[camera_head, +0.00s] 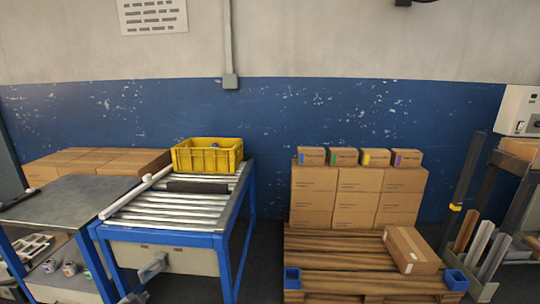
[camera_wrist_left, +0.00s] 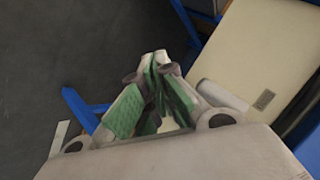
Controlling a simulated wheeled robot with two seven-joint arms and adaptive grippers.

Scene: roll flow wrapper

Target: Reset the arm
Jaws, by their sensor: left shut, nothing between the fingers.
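My left gripper (camera_head: 155,266) shows small at the bottom of the head view, in front of the pale box under the roller table. In the left wrist view, my left gripper (camera_wrist_left: 158,68) has green pads and its fingers meet at the tips. It is shut and holds nothing. It hangs over the dark floor, beside a pale panel (camera_wrist_left: 255,60) and blue frame parts. My right gripper is in neither view.
A blue-framed roller table (camera_head: 215,240) carries a yellow crate (camera_head: 207,168), a white roll (camera_head: 130,199) and a dark roll (camera_head: 198,187). A grey table (camera_head: 60,202) stands left. Stacked cartons (camera_head: 338,197) and a wooden pallet (camera_head: 335,264) stand right.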

